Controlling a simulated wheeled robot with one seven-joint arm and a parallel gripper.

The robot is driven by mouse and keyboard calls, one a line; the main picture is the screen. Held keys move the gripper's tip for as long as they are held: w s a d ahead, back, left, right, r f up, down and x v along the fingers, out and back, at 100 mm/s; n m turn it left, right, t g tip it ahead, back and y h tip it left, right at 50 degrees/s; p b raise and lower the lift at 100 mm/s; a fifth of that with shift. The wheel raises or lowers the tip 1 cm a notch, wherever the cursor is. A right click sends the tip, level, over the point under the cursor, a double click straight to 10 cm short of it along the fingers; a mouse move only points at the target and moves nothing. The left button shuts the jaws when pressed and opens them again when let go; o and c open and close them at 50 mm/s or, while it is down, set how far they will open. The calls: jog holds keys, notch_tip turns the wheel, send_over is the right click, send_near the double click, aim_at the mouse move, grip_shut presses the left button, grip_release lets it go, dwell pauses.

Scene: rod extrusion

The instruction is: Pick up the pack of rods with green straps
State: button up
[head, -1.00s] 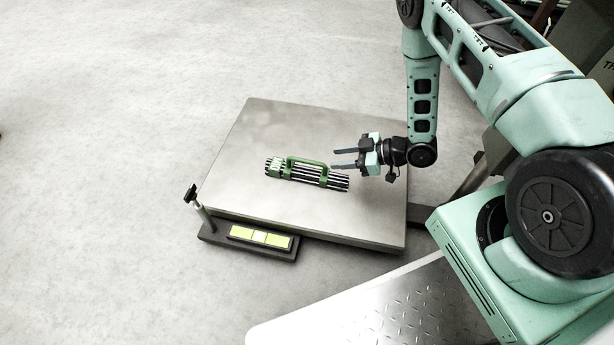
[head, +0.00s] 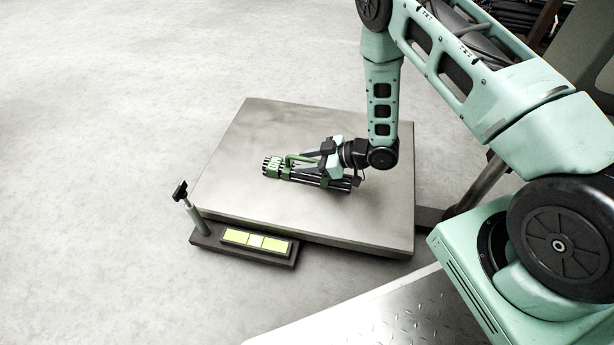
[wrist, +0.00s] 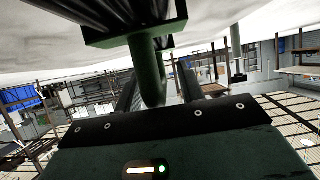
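The pack of rods (head: 274,166) lies on the metal platform (head: 255,125), with dark rods, green straps and a green carrying handle. My gripper (head: 304,162) is low over the pack, reaching in from the right along the handle. In the wrist view, the green handle (wrist: 147,68) rises between my two dark fingers (wrist: 158,90). A gap shows between the handle and the right finger, so the gripper looks open around the handle. The dark rod ends and a green strap (wrist: 135,37) show at the top of that view.
A display panel (head: 256,240) with yellow-green fields and a short post (head: 192,208) stand at the platform's front left edge. The platform around the pack is bare. Open concrete floor (head: 110,130) lies to the left.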

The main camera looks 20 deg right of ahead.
grip_shut()
dwell(1.4)
